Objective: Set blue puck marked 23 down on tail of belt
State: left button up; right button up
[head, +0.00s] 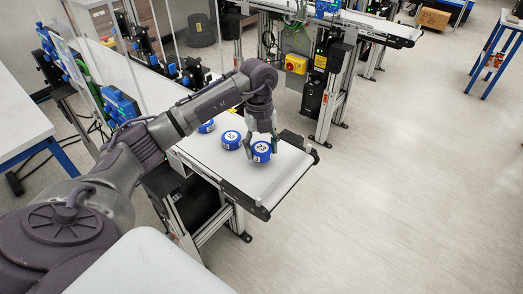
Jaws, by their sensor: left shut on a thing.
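The blue puck marked 23 (261,152) has a white label on its top and is near the end of the white belt (285,172). My left gripper (263,138) points down over this puck and is shut on it. I cannot tell whether the puck touches the belt surface. A second blue puck (231,140) with a white label is on the belt just left of it. A third blue puck (206,127) is farther back, partly hidden by my left arm. My right gripper is not in view.
A second conveyor (375,27) stands at the back, with a yellow switch box (296,63) on its frame. Blue fixtures (120,104) line the belt's left side. A white table (18,112) is at far left.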

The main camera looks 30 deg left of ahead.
pick_arm(q)
notch_tip(320, 180, down, 2)
jog(key=shift+f+p, duration=0.1)
jog(key=shift+p, duration=0.25)
jog(key=shift+f, duration=0.25)
jog(key=o, duration=1.3)
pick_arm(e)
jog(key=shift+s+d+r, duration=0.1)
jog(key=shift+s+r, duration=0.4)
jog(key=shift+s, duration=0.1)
